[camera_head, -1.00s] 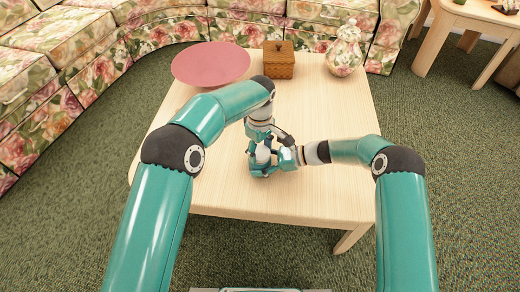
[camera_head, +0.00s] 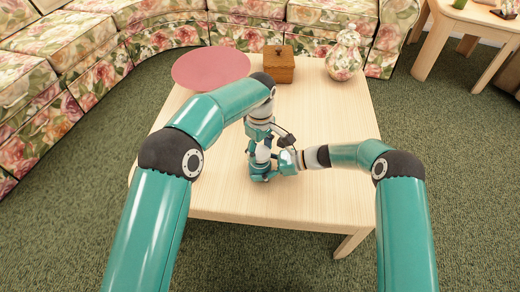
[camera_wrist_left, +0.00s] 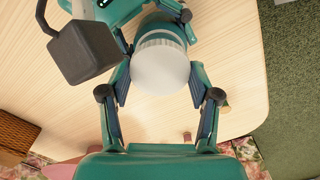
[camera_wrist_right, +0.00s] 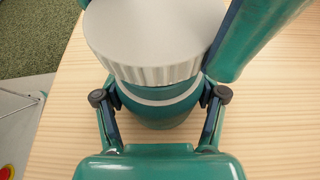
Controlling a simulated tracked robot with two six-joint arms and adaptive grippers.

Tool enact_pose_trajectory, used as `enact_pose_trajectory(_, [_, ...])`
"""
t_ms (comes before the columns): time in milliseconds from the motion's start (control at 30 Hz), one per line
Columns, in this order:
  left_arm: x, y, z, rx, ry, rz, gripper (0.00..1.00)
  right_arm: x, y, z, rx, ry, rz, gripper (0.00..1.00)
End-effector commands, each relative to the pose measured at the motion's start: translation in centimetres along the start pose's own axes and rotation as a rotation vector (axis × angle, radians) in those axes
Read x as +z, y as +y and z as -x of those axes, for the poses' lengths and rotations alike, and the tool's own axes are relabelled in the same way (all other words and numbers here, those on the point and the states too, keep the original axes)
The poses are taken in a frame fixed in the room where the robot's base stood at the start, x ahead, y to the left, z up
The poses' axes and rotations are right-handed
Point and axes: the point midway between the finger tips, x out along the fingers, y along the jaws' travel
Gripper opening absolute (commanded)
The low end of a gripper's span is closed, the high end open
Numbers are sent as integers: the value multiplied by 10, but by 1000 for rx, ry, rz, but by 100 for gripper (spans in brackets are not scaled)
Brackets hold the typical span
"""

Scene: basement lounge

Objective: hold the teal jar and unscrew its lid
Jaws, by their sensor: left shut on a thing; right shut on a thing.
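The teal jar (camera_wrist_right: 158,114) stands on the table with a pale band round its upper body. Its light grey, ribbed lid (camera_wrist_right: 158,45) sits above the body; I cannot tell whether there is a gap between them. My left gripper (camera_head: 261,150) comes down from above and is shut on the lid, which also shows between its fingers in the left wrist view (camera_wrist_left: 160,66). My right gripper (camera_head: 268,168) reaches in from the right, low down, and is shut round the jar's body. In the head view the grippers hide most of the jar.
The pale wooden table (camera_head: 215,185) is clear around the jar. A floral sofa (camera_head: 75,75) curves behind.

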Motion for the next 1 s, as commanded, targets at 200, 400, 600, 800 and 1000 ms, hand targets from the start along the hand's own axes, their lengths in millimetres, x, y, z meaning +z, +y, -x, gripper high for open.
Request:
enact_pose_trajectory(200, [0,1,19,4,1,1,20,0,0,0,0,1,-1,0])
enact_pose_trajectory(400, [0,0,38,1,0,0,20,0,0,0,0,1,-1,0])
enact_pose_trajectory(600, [0,0,40,0,0,0,20,0,0,0,0,0,-1,0])
enact_pose_trajectory(800, [0,0,40,0,0,0,20,0,0,0,0,0,-1,94])
enact_pose_trajectory(1000, [0,0,40,0,0,0,20,0,0,0,0,0,0,100])
